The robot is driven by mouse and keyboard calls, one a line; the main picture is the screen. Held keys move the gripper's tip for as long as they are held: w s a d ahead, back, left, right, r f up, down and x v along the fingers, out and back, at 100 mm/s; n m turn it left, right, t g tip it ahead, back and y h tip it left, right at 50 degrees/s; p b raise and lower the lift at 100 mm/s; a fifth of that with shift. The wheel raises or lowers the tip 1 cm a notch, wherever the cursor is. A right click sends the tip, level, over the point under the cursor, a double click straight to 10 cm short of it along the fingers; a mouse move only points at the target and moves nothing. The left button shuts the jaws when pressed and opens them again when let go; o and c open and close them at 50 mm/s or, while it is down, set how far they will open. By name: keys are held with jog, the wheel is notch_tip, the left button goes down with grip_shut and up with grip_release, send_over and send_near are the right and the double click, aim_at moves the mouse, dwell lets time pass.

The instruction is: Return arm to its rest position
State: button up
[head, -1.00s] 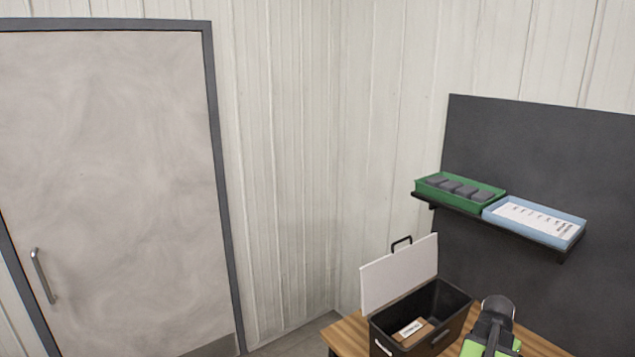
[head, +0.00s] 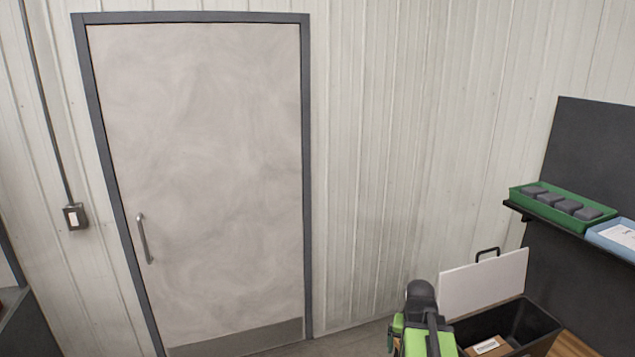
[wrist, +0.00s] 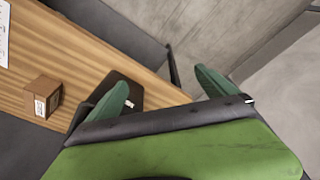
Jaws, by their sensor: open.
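My gripper (wrist: 160,86) shows in the wrist view with its two green fingers spread apart and nothing between them. Beyond the fingers are a wooden table edge and the grey floor. In the head view my green and black arm (head: 420,318) stands at the bottom, just left of the open black box; the fingers cannot be made out there.
A black box (head: 543,327) with its white lid (head: 484,284) raised holds a brown carton (head: 487,346). A small carton (wrist: 42,97) sits on the wooden table (wrist: 85,60). A green tray (head: 520,201) and a blue tray (head: 603,240) rest on a shelf. A closed door (head: 200,180) stands left.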

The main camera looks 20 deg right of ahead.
jog(key=w+a+n+g+y, duration=0.1)
jog(key=a+n, duration=0.3)
jog(key=a, duration=1.1)
jog(key=w+a+n, duration=0.2)
jog(key=a+n, duration=0.2)
jog(key=a, duration=1.1)
notch_tip(320, 180, down, 15)
jog(key=d+b, duration=0.1)
jog(key=b, duration=1.3)
jog(key=shift+b, duration=0.3)
